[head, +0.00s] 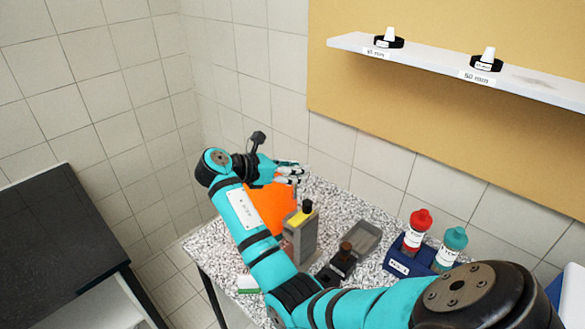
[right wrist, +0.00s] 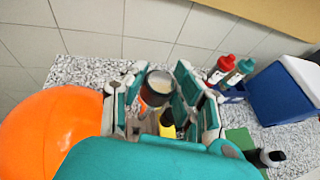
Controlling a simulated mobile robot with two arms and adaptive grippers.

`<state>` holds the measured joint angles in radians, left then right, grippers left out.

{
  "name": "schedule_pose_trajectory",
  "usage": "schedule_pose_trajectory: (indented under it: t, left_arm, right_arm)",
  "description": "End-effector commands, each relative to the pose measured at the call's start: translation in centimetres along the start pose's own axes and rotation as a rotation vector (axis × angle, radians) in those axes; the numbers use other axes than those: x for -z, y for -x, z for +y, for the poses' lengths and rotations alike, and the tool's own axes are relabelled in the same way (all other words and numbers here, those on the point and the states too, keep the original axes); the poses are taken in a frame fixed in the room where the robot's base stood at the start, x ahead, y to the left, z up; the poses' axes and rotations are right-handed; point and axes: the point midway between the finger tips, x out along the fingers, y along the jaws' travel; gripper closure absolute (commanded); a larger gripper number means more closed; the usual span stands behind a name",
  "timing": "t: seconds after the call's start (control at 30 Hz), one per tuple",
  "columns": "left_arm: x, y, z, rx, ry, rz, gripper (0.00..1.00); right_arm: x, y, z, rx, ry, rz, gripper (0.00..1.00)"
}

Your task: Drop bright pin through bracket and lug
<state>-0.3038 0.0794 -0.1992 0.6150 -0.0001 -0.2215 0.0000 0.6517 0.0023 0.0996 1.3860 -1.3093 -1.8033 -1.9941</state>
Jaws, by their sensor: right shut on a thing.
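My right gripper (head: 292,172) is above the back left part of the speckled bench, beside the orange body. In the right wrist view its fingers (right wrist: 160,92) close around a dark round piece (right wrist: 160,84) with a pale top. I cannot tell whether this is the bright pin. A grey upright block (head: 302,238) with a yellow top and a black knob stands just in front of the gripper; its yellow part (right wrist: 167,131) shows below the fingers in the wrist view. I cannot make out the bracket hole or the lug. My left gripper is out of view.
A big orange rounded body (head: 275,208) is close beside the gripper. A grey tray (head: 368,237) and a dark brown-topped piece (head: 344,258) are right of the block. Red (head: 415,232) and teal (head: 452,243) bottles stand in a blue rack. A wall shelf (head: 440,62) is above.

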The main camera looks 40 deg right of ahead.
Motion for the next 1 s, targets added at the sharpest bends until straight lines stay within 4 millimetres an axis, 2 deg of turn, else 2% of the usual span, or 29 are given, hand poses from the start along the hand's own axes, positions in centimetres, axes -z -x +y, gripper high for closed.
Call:
schedule_pose_trajectory:
  t: [0.23, 0.4, 0.7, 1.0]
  left_arm:
    - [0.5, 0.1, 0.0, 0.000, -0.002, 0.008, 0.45]
    - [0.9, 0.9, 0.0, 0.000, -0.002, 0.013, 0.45]
    - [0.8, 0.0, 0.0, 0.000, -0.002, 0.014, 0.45]
    - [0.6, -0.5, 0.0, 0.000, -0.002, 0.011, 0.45]
  right_arm:
    - [-0.1, 0.1, 0.0, 0.000, 0.002, 0.000, 1.00]
    - [-0.1, 0.3, 0.1, 0.012, 0.043, 0.005, 1.00]
    - [2.9, -1.0, 0.1, 0.012, 0.041, 0.004, 1.00]
    - [5.0, -1.8, 0.2, 0.011, 0.039, 0.004, 1.00]
